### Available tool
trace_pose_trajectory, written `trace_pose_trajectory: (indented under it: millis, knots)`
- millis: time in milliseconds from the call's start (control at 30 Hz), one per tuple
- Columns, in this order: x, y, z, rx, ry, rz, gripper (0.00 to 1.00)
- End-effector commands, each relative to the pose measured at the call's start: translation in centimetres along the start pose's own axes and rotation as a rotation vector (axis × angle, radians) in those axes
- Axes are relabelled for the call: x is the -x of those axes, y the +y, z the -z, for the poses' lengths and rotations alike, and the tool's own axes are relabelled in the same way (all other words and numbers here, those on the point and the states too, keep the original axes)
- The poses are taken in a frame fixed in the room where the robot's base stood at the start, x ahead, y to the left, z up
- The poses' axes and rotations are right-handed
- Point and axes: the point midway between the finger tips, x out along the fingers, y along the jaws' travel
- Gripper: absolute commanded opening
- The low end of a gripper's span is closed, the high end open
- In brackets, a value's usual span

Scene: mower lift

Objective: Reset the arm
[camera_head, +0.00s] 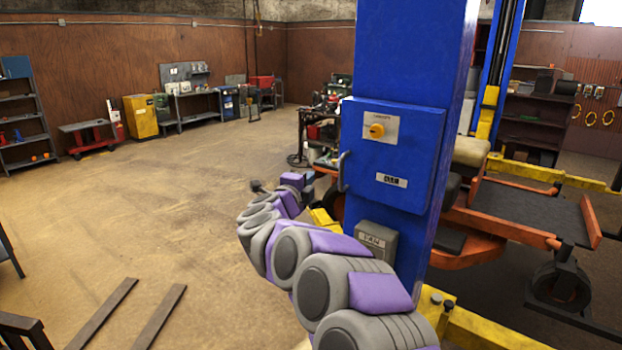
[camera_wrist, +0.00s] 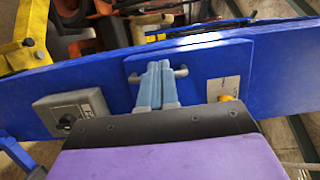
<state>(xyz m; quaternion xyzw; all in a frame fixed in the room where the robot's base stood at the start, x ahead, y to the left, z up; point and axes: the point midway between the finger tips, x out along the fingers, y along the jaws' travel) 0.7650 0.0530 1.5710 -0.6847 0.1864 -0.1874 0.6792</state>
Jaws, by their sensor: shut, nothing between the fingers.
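My arm (camera_head: 345,290) reaches from the lower right of the head view up along the left side of the blue post, with its far end left of the control box. My gripper (camera_wrist: 160,66) is shut and empty; its pale blue fingers lie together in the wrist view. The fingertips overlap the metal handle (camera_wrist: 181,72) of the blue control box in that picture; whether they touch it I cannot tell. In the head view the handle (camera_head: 343,171) sits at the left edge of the blue control box (camera_head: 395,150). The fingers are hard to make out there.
The blue post (camera_head: 415,50) stands close to the arm. An orange knob (camera_head: 377,130) is on the control box, and a grey box (camera_head: 377,241) is below it. An orange mower (camera_head: 530,210) is on the right. The floor on the left (camera_head: 130,230) is mostly open.

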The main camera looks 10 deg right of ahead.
Motion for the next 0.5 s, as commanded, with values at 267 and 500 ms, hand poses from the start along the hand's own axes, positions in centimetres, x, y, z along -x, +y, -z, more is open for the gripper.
trace_pose_trajectory:
  millis: [267, 500]
  knots:
    - [2.4, -0.1, -1.7, 0.018, -0.045, 0.005, 0.00]
    - [7.5, 0.3, -6.3, 0.194, -0.437, 0.015, 0.00]
